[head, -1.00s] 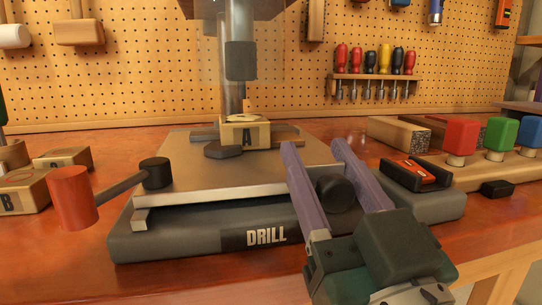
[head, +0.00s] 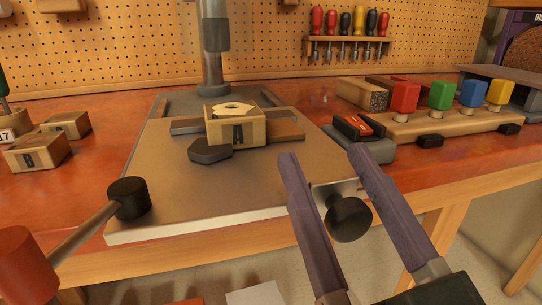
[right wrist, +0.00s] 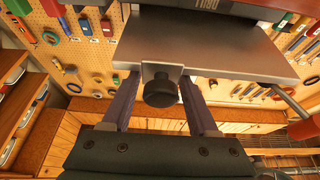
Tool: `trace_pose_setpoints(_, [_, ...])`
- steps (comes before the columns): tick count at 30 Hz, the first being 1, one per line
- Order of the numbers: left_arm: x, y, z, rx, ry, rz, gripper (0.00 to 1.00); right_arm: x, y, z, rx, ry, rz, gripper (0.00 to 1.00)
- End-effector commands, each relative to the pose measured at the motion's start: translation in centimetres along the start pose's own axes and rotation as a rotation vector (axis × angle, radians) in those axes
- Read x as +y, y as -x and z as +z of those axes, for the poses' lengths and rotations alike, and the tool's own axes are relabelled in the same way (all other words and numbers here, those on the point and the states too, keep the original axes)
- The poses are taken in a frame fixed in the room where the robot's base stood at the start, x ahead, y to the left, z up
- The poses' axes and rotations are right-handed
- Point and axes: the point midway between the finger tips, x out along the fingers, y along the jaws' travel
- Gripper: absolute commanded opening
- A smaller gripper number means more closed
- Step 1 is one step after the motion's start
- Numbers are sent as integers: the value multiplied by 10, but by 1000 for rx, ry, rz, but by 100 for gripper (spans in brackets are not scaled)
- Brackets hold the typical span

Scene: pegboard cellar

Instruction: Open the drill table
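The drill table (head: 175,205) is a flat metal plate pulled forward from the drill column (head: 214,50), its front edge out past the bench edge. A wooden block marked A (head: 236,127) sits in a clamp on it. A black round knob (head: 348,218) on a metal bracket is at the plate's front right. My right gripper (head: 322,160) is open, its two purple fingers on either side of the knob with gaps showing. In the right wrist view the knob (right wrist: 160,91) hangs under the plate between the fingers. My left gripper is not in view.
A lever with a red end (head: 25,262) and black hub (head: 129,198) is at the plate's left. Wooden blocks (head: 40,152) lie on the left. A rack of coloured blocks (head: 450,122) and a small dark holder (head: 362,135) stand on the right.

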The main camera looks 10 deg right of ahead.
Motion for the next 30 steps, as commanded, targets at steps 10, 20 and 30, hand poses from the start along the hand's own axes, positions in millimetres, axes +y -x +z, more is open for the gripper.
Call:
trace_pose_setpoints(10, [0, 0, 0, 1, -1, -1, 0, 0, 3, 2, -6, 1, -1, 67])
trace_pose_setpoints(20, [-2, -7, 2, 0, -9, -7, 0, 0, 62, 3, -10, 1, -3, 67])
trace_pose_setpoints(30, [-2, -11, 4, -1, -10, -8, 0, 0, 99, 1, -4, 1, -1, 67])
